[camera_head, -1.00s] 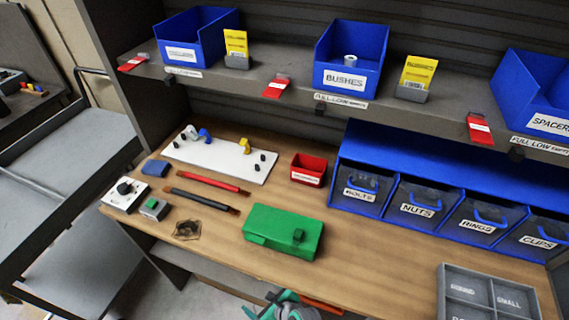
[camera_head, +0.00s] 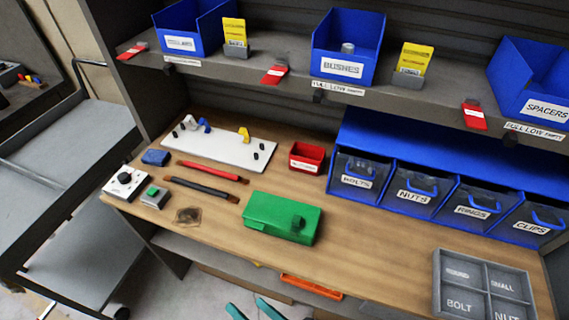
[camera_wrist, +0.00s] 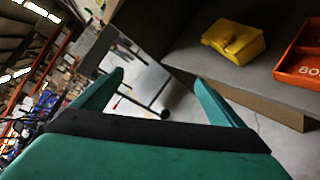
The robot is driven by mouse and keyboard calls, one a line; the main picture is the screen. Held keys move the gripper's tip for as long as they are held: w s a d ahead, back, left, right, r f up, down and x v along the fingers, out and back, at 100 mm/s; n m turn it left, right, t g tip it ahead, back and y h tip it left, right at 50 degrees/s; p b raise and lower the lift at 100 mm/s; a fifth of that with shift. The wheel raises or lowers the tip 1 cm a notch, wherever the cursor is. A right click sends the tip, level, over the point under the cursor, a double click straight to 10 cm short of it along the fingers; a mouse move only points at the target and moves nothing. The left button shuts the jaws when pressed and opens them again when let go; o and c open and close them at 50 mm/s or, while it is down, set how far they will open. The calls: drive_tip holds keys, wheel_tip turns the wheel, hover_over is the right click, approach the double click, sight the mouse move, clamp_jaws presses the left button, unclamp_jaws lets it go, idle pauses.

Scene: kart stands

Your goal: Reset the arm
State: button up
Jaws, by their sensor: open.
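My gripper (camera_wrist: 160,95) shows in the wrist view with its two green fingers spread wide and nothing between them. In the head view the teal fingertips of my gripper (camera_head: 252,309) show at the bottom edge, in front of and below the bench edge. The rest of my arm is out of the head view. The wooden bench top (camera_head: 340,262) is in front of me, apart from the gripper.
On the bench are a green box (camera_head: 282,219), a white board (camera_head: 215,148), a red bin (camera_head: 307,157) and a grey divided tray (camera_head: 438,285). Below it, an orange tray (camera_head: 311,286) and a yellow case (camera_wrist: 234,41) sit on the lower shelf. A grey cart (camera_head: 75,250) stands left.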

drive_tip(key=s+d+r+m+t+h, duration=0.2)
drive_tip(key=s+d+r+m+h, duration=0.2)
drive_tip(key=m, duration=1.3)
drive_tip(key=s+d+r+m+t+h, duration=0.3)
drive_tip(key=s+d+r+m+h, duration=0.2)
drive_tip(key=m, duration=1.3)
drive_tip(key=s+r+h, duration=0.2)
drive_tip(key=s+r, duration=0.1)
drive_tip(key=shift+s+d, duration=0.2)
drive_tip(key=shift+s, duration=0.1)
